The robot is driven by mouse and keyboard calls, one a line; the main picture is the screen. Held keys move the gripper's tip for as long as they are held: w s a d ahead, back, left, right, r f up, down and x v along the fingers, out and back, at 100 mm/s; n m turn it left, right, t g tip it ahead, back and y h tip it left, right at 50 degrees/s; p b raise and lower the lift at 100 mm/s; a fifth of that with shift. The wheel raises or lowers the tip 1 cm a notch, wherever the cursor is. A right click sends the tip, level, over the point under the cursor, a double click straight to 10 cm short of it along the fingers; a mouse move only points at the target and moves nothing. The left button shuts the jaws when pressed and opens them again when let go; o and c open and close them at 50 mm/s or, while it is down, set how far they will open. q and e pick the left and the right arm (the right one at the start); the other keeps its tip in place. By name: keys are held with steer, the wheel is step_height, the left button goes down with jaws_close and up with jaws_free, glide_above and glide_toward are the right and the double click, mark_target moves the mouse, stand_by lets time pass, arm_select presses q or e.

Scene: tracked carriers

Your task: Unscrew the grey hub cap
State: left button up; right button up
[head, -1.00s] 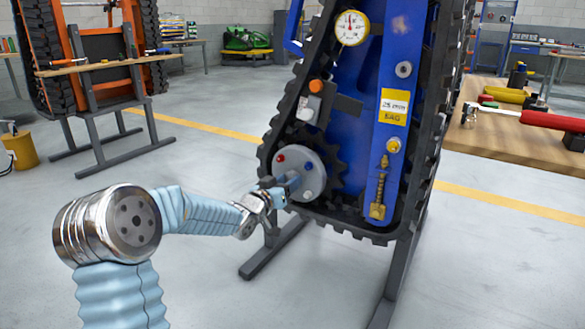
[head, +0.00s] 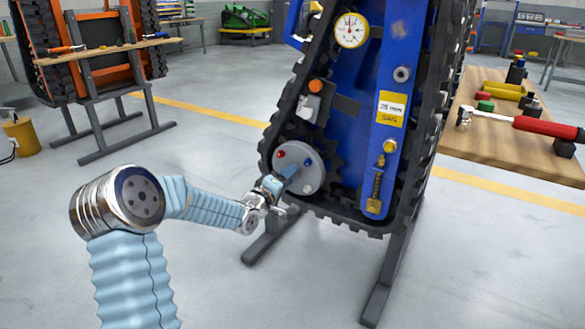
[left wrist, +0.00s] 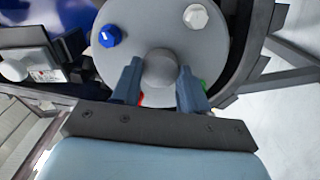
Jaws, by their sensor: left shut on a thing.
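The grey round hub cap (left wrist: 160,68) sits at the middle of a grey disc (left wrist: 125,70) on the blue tracked carrier (head: 345,120). My left gripper (left wrist: 160,85) has its two fingers on either side of the cap and is shut on it. In the head view, the left gripper (head: 285,175) reaches the disc from the lower left and hides the cap there. The disc carries a blue bolt (left wrist: 110,35) and a white bolt (left wrist: 196,16); red and green ones are partly hidden behind the fingers. My right gripper is not in view.
A black track (head: 350,225) surrounds the disc, and dark stand legs (head: 385,275) are below. An orange tracked carrier (head: 100,50) stands at the back left. The floor between is clear.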

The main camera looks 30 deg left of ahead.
arm_select(q)
steer(key=n+p, duration=0.5)
steer(key=n, duration=0.4)
steer(key=shift+n+p, duration=0.35)
steer(key=shift+n, duration=0.05)
steer(key=o, duration=0.9)
steer(key=shift+o, duration=0.2)
